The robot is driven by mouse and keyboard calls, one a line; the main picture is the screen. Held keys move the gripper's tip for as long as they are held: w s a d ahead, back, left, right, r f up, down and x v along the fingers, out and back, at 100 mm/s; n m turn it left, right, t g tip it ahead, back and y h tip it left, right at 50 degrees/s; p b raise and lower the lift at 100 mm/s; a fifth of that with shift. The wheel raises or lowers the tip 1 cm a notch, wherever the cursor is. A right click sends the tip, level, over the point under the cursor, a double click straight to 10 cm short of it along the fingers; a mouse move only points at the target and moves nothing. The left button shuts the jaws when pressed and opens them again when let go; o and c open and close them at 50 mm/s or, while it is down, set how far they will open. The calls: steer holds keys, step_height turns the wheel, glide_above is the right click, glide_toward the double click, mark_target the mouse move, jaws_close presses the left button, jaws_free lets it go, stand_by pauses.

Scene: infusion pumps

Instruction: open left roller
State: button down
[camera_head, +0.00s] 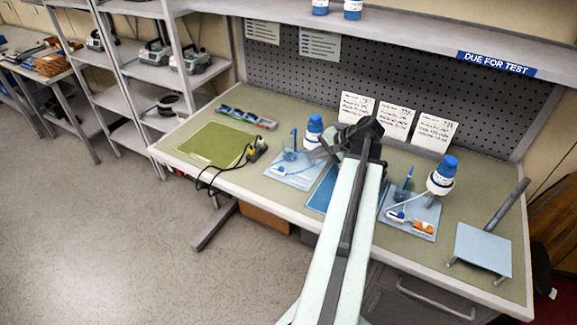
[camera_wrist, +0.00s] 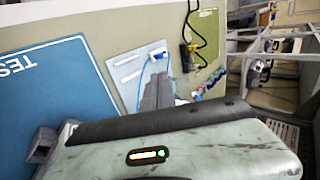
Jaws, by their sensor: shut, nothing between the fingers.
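The left set lies on a pale blue tray (camera_head: 305,182), with a white and blue roller clamp (camera_head: 279,170) near its left side and thin tubing. The tray also shows in the wrist view (camera_wrist: 127,72), with the clamp (camera_wrist: 159,54) near its right edge. A blue-capped bottle (camera_head: 313,130) stands behind this tray. My gripper (camera_head: 318,153) is shut and empty, over the tray's right rear side and to the right of the clamp. In the wrist view its grey fingers (camera_wrist: 157,92) point toward the clamp. I cannot tell their height above the tray.
A right tray (camera_head: 426,212) holds an orange and white clamp (camera_head: 424,227), with a bottle (camera_head: 441,176) behind. A blue mat (camera_head: 318,196) lies between the trays, partly hidden by my arm. A green mat (camera_head: 213,145) and black-corded plug (camera_head: 256,149) lie left.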

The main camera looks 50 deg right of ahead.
mark_target(283, 168)
steer(key=b+x, duration=0.9)
steer(key=x, duration=0.4)
steer(key=shift+f+b, duration=0.35)
steer(key=shift+w+a+f, duration=0.1)
steer(key=shift+w, duration=0.25)
